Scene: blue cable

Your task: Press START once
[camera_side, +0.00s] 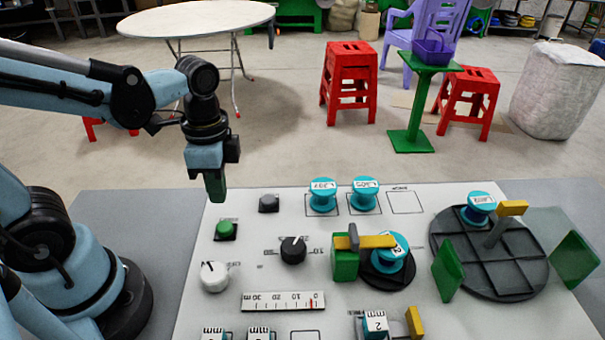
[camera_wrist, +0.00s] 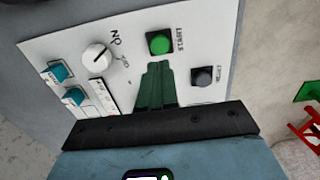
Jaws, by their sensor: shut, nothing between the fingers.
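The START button is a round green button (camera_side: 226,229) on a dark square base, at the left of the white panel (camera_side: 220,265). In the wrist view the green button (camera_wrist: 159,43) shows with the word START beside it. My gripper (camera_side: 216,198) points down above the panel's far left edge, up and behind the green button in the side view. Its green fingers are shut with nothing between them. In the wrist view the fingertips (camera_wrist: 158,66) appear just below the button. The side view shows them apart from it.
A grey button (camera_side: 268,203) sits right of the green one, with a white knob (camera_side: 214,276) and a black knob (camera_side: 293,250) nearer. Blue spools (camera_side: 323,195), a yellow-armed green block (camera_side: 345,263) and a black round tray (camera_side: 450,270) occupy the right. Air above the left panel is clear.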

